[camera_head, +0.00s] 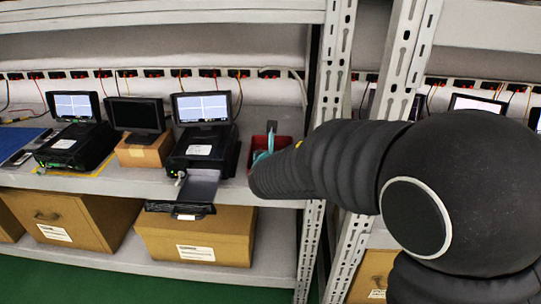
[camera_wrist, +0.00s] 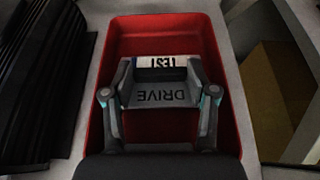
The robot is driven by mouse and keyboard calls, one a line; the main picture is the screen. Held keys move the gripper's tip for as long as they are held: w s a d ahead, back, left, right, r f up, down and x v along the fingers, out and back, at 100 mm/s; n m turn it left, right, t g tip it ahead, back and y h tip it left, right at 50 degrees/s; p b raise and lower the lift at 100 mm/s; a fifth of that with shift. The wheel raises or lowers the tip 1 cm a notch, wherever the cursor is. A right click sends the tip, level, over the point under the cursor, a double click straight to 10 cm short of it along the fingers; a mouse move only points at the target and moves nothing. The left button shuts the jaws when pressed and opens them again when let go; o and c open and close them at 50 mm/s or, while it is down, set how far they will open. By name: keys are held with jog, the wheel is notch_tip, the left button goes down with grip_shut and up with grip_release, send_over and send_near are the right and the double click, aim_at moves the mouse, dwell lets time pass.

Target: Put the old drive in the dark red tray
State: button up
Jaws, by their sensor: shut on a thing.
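The dark red tray (camera_wrist: 222,60) lies under my gripper in the wrist view; in the head view a small part of the red tray (camera_head: 284,142) shows beside the right black device. The drive (camera_wrist: 160,92) is a grey block lettered "DRIVE", with a white "TEST" label at its far end. My gripper (camera_wrist: 160,90) is shut on the drive, one finger on each side, and holds it within the tray's outline. I cannot tell whether the drive touches the tray floor. In the head view my arm covers most of the tray and hides the drive.
Left of the tray stands a black device (camera_head: 203,150) with a screen and a pulled-out slide (camera_head: 190,195). Another black device (camera_head: 75,147) and a screen on a cardboard box (camera_head: 143,152) stand further left. A perforated rack post (camera_head: 332,100) rises close to my arm.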

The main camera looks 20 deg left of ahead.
jog(key=shift+f, duration=0.15)
jog(key=o, duration=1.2)
jog(key=shift+r, duration=0.2)
jog(key=shift+s+r, duration=0.1)
jog(key=shift+s, duration=0.1)
jog(key=v, duration=1.1)
jog(key=shift+s+d, duration=0.15)
jog(key=shift+s, duration=0.2)
